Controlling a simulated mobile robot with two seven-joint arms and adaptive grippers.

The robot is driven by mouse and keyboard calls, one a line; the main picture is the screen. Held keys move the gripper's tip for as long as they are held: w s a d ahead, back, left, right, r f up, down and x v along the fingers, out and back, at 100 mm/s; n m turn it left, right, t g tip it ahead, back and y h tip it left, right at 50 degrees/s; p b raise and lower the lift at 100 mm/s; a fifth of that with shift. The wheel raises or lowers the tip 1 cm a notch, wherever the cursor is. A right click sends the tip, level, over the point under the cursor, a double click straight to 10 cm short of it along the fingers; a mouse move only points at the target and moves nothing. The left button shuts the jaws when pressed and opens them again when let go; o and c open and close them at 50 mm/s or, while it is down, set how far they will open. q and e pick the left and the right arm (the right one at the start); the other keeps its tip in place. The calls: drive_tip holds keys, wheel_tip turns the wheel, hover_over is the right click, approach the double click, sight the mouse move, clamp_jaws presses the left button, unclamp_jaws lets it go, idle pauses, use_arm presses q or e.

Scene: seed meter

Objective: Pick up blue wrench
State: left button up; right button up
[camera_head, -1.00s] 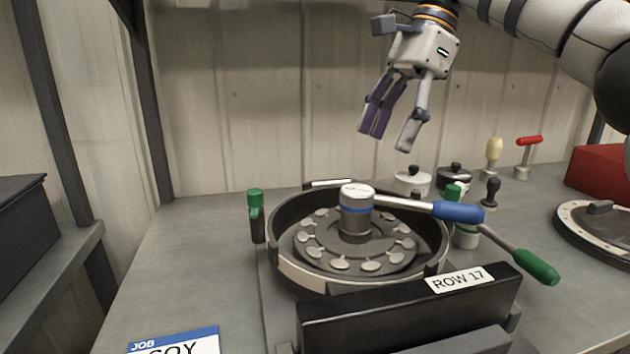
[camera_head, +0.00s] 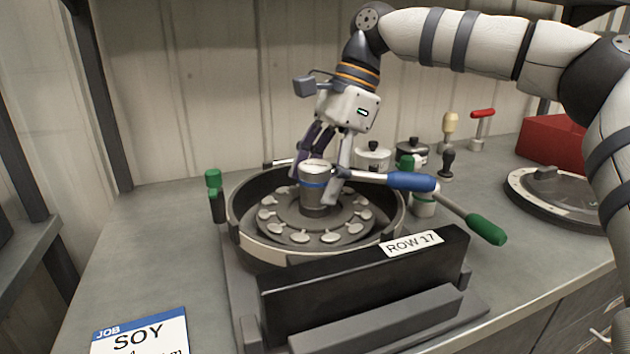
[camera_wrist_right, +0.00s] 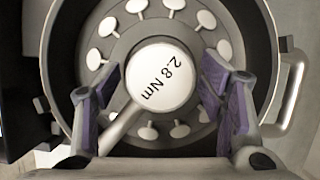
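In the right wrist view the head's top (camera_wrist_right: 162,78) reads "2.8 Nm", and the shaft runs toward the lower left. My right gripper (camera_head: 318,178) is open, lowered over the head, one finger on each side. The wrist view shows its purple-padded fingers (camera_wrist_right: 162,82) apart, with gaps beside the head; contact is not visible. My left gripper is not in view.
A green-topped clamp (camera_head: 214,190) stands at the meter's left. Lidded pots (camera_head: 373,158), a red bin (camera_head: 552,142) and a round plate (camera_head: 560,195) are at the right. The front-left bench holds a SOY job card (camera_head: 140,335).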

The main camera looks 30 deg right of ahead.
clamp_jaws()
